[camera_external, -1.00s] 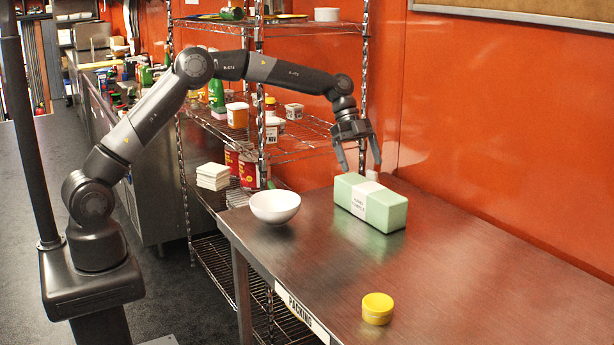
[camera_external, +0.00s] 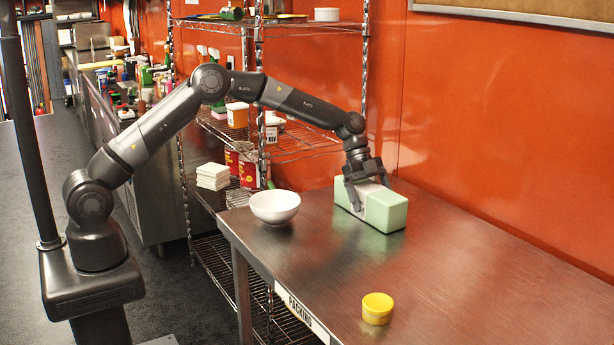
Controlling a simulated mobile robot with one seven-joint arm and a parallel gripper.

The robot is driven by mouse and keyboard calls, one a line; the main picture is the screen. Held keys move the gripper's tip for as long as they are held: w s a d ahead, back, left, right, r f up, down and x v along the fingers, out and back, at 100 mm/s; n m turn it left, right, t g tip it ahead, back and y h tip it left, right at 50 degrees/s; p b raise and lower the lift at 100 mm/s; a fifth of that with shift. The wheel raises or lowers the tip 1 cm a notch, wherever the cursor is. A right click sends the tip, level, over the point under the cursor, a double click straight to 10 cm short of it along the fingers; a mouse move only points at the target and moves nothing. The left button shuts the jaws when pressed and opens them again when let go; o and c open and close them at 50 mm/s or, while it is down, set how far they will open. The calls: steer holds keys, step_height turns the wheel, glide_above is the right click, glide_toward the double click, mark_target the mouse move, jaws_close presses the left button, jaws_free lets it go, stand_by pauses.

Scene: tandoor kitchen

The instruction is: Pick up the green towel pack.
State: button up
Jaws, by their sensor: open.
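The green towel pack (camera_external: 386,212) is a pale green block with a white paper band. It lies on the steel table (camera_external: 440,270), towards the wall side. My gripper (camera_external: 368,196) is open and pointing down at the left part of the pack. One finger hangs in front of the pack's near side, and the other is at its far side, partly hidden. I cannot tell whether the fingers touch the pack. The fingers cover part of the band.
A white bowl (camera_external: 275,207) stands left of the pack on the table. A wire shelf (camera_external: 300,143) with tubs stands behind the table's left end. The table's right side is clear.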

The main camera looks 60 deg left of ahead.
steer(key=c, duration=1.3)
steer(key=shift+o, duration=0.2)
steer(key=shift+r, duration=0.15)
